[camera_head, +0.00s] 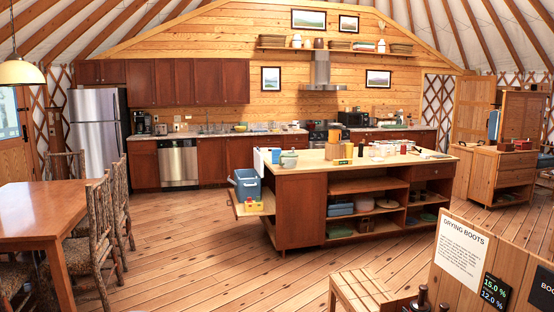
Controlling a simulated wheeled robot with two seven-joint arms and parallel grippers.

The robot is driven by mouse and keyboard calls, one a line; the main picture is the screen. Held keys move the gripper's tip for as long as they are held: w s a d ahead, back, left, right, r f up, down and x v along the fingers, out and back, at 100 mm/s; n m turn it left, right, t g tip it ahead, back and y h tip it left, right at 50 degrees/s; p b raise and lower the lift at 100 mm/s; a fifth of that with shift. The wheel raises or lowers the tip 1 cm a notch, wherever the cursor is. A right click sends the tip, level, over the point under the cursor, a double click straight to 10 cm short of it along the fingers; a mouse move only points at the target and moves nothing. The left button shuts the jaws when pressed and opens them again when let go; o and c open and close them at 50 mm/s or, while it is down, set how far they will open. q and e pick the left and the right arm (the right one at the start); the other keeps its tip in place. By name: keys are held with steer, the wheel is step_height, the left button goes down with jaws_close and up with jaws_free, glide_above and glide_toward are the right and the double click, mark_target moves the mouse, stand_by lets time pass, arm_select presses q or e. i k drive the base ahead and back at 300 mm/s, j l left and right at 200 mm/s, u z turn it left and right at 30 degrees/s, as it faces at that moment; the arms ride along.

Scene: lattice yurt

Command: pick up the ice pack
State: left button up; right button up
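I cannot clearly pick out an ice pack in the head view. A blue cooler box (246,184) stands on a pull-out shelf at the left end of the kitchen island, with a small yellow item (253,206) in front of it. A white and blue upright piece (266,158) shows just behind the cooler, too small to identify. The inside of the cooler is not clearly visible. Neither of my grippers shows in this view.
The kitchen island (300,212) stands mid-room with crowded top and open shelves. A wooden table (45,212) with chairs is at left. A slatted stool (362,290) and a "Drying Boots" sign (464,247) are near front right. The plank floor (190,245) between is clear.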

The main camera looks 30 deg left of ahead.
mark_target(276, 152)
steer(key=i+j+u, duration=0.7)
steer(key=i, duration=0.25)
steer(key=i+u, duration=0.45)
steer(key=i, duration=4.6)
